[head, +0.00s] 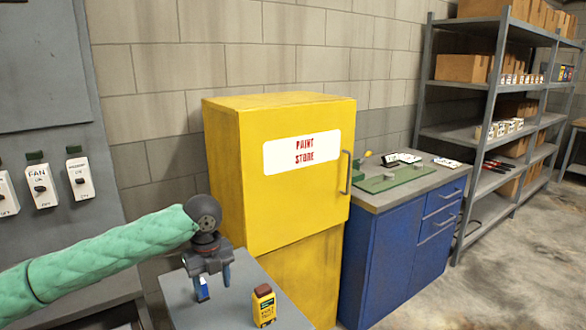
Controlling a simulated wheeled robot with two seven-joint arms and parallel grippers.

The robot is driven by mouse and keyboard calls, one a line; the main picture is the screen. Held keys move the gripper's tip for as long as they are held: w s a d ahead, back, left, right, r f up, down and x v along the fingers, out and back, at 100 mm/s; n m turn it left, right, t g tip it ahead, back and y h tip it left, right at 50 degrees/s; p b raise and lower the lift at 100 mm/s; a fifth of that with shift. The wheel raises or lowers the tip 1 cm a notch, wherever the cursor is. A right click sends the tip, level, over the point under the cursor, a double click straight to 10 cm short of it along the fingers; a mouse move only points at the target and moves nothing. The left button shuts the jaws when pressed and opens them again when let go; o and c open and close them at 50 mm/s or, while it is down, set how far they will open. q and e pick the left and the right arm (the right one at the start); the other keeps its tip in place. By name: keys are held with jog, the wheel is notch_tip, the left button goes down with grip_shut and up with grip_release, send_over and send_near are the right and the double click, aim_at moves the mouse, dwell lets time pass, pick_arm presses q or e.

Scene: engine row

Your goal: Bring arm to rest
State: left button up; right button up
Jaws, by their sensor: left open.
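My left arm comes in from the left in a green quilted sleeve. Its gripper (213,283) points down over a small grey table (237,307) and is open. A small blue and white item (202,290) shows at the left finger; I cannot tell whether it is part of the finger or a thing behind it. My right gripper is not in view.
A yellow paint cabinet (230,190) stands shut right behind the table. A blue workbench (385,260) with a green tool base is to its right. Grey shelves (455,133) hold boxes. A switch panel (45,130) is at left. Floor at right is clear.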

pick_arm(q)
jog(key=s+d+f+n, duration=0.1)
jog(key=s+d+f, duration=0.1)
jog(key=d+f, duration=0.1)
jog(key=s+d+f+n+h, duration=0.1)
jog(key=s+d+f, duration=0.2)
jog(key=d+f, duration=0.1)
jog(key=s+d+f+n+t+h, duration=0.1)
jog(key=s+d+f+n, duration=0.1)
jog(key=d+f, duration=0.2)
jog(key=shift+s, duration=0.25)
jog(key=s+f+n+t+h, duration=0.2)
jog(key=s+f+n+t, duration=0.1)
jog(key=s+f+n, duration=0.95)
jog(key=s+a+f+n+y, duration=0.2)
jog(key=s+a+n, duration=0.35)
jog(key=s, duration=0.25)
jog(key=s+a+f+n+y, duration=0.2)
jog(key=s+a+f+n, duration=0.1)
jog(key=s+a+n, duration=0.3)
jog(key=s+d+f+g, duration=0.1)
jog(key=d+f, duration=0.1)
jog(key=f, duration=0.8)
jog(key=s+d+f+g+h, duration=0.1)
jog(key=s+d+f, duration=0.1)
jog(key=f, duration=0.9)
jog(key=shift+d+m+g, duration=0.3)
jog(key=shift+m, duration=0.1)
